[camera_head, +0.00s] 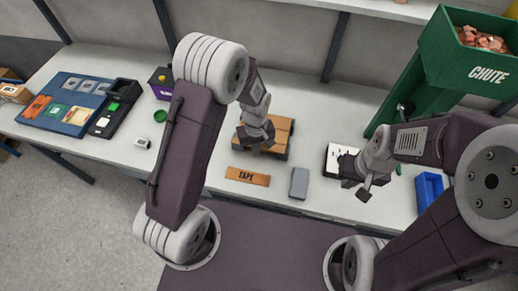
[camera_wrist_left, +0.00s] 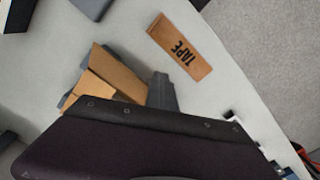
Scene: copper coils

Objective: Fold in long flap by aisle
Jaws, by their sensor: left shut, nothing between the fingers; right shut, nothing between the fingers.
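A small brown cardboard box (camera_head: 280,128) stands on the white table in the middle of the head view. In the left wrist view, a brown flap of the box (camera_wrist_left: 120,72) stands out at a tilt. My left gripper (camera_head: 254,147) is shut and empty, at the front left of the box. It hides part of the box, and I cannot tell whether it touches a flap. A grey finger (camera_wrist_left: 162,92) shows beside the flap in the left wrist view. My right gripper (camera_head: 364,188) is shut and empty, to the right near a white panel (camera_head: 334,158).
A brown strip marked TAPE (camera_head: 247,176) and a grey block (camera_head: 299,183) lie in front of the box. A blue bin (camera_head: 429,190) and a green chute (camera_head: 415,85) stand to the right. A blue tray (camera_head: 68,103) lies far left.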

